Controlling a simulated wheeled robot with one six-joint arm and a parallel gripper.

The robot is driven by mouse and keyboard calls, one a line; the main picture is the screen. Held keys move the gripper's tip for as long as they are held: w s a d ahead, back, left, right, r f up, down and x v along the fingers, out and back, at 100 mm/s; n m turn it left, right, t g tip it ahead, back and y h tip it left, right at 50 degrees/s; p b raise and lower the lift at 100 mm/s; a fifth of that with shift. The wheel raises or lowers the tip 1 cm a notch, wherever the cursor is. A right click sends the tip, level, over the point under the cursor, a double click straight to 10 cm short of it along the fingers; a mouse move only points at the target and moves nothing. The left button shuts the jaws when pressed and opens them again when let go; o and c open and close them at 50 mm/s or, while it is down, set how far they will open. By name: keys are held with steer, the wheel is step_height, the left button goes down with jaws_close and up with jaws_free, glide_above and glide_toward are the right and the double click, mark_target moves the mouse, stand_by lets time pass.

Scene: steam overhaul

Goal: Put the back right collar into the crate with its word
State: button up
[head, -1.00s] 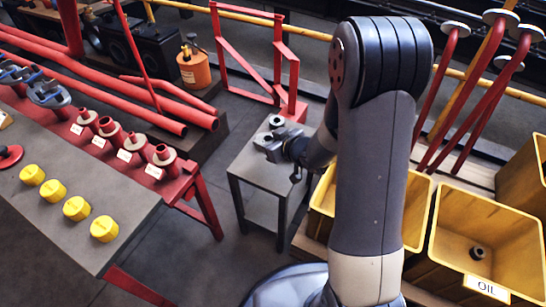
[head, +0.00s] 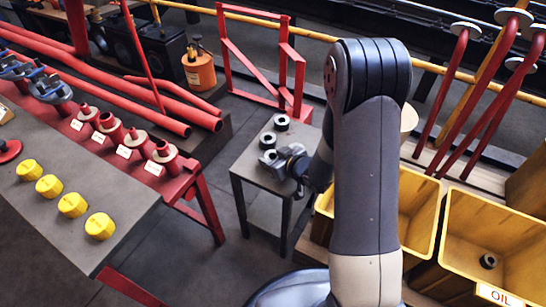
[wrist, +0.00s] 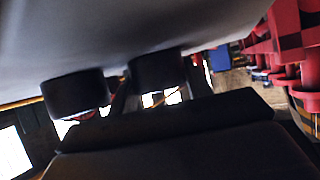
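Two dark ring-shaped collars stand on the small grey table in the head view: the back right collar (head: 281,121) and another collar (head: 267,141) in front and left of it. My gripper (head: 271,158) is low over the table, just in front of these collars. Its fingers are small and partly hidden, so I cannot tell their opening or whether they hold anything. In the wrist view, which looks upside down, two dark collars (wrist: 75,94) (wrist: 157,71) show against the pale tabletop, beyond my gripper's dark body. A yellow crate (head: 500,226) labelled OIL holds one dark collar (head: 488,261).
The small table (head: 249,171) stands between a workbench (head: 130,190) with yellow caps and red flanged pieces, and the crates. Another yellow crate (head: 424,215) is partly behind my arm; its word is hidden. Red levers (head: 485,105) rise behind the crates.

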steer(key=shift+o, duration=0.9)
